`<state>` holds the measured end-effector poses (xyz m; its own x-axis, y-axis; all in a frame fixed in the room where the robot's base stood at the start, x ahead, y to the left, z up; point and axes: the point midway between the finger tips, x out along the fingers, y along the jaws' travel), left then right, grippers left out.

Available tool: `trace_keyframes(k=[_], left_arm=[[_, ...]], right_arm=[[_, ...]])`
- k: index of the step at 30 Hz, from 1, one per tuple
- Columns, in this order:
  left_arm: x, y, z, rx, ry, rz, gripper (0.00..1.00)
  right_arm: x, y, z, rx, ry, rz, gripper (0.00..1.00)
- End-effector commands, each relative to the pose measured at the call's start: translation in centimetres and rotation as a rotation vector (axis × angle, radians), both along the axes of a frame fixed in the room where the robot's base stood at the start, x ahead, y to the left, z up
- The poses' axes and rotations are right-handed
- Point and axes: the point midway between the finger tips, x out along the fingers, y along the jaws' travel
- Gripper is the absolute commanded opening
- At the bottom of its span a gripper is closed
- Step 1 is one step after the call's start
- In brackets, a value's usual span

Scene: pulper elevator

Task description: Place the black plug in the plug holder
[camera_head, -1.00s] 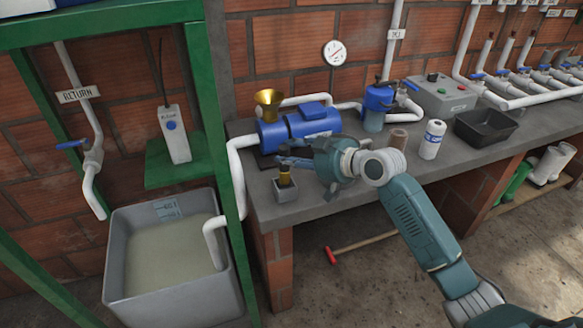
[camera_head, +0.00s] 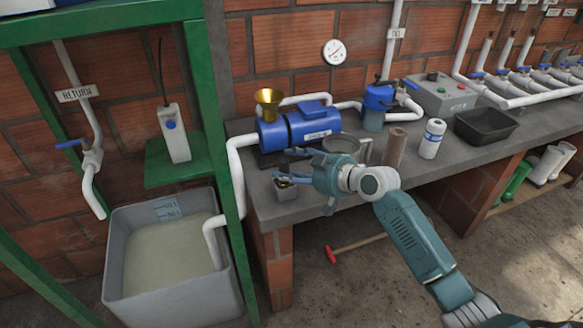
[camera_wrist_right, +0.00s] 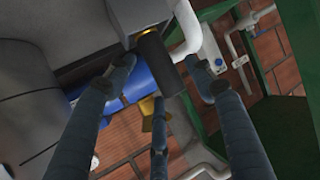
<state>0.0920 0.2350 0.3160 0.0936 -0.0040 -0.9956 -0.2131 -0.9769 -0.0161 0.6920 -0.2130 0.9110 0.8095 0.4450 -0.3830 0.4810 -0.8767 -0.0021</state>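The black plug (camera_wrist_right: 158,66), a dark cylinder with a gold ring, has its ringed end at the small grey plug holder (camera_wrist_right: 125,14) in the right wrist view. In the head view the grey holder (camera_head: 285,193) stands at the worktop's front left corner, and the plug is mostly hidden by my fingers. My right gripper (camera_head: 292,167) is at the holder. In the right wrist view its fingers (camera_wrist_right: 162,75) are spread around the plug, with gaps visible on both sides, so it looks open. My left gripper is not in view.
On the grey worktop (camera_head: 420,165), a blue pump (camera_head: 300,127) with a brass funnel (camera_head: 268,101) stands behind the holder. A metal pot (camera_head: 340,144), brown cylinder (camera_head: 395,148), white bottle (camera_head: 432,139) and black tray (camera_head: 485,125) stand farther right. A green frame post (camera_head: 222,150) is close left.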

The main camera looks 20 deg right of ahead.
Motion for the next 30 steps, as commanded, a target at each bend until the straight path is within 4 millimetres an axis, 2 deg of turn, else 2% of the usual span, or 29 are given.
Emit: trace_keyframes(k=[8, 21, 25, 30], left_arm=[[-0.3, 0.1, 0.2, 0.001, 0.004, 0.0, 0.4], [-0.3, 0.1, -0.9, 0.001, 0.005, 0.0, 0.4], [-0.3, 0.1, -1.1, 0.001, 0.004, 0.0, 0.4], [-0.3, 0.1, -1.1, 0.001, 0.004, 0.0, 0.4]], right_arm=[[-0.4, -0.3, 0.4, -0.002, 0.0, -0.001, 0.53], [-7.5, -4.1, 3.6, -0.006, 0.001, 0.002, 0.53], [-8.9, -4.9, 4.3, -0.003, 0.001, 0.0, 0.53], [-9.7, -5.3, 4.9, -0.002, -0.001, 0.001, 0.53]])
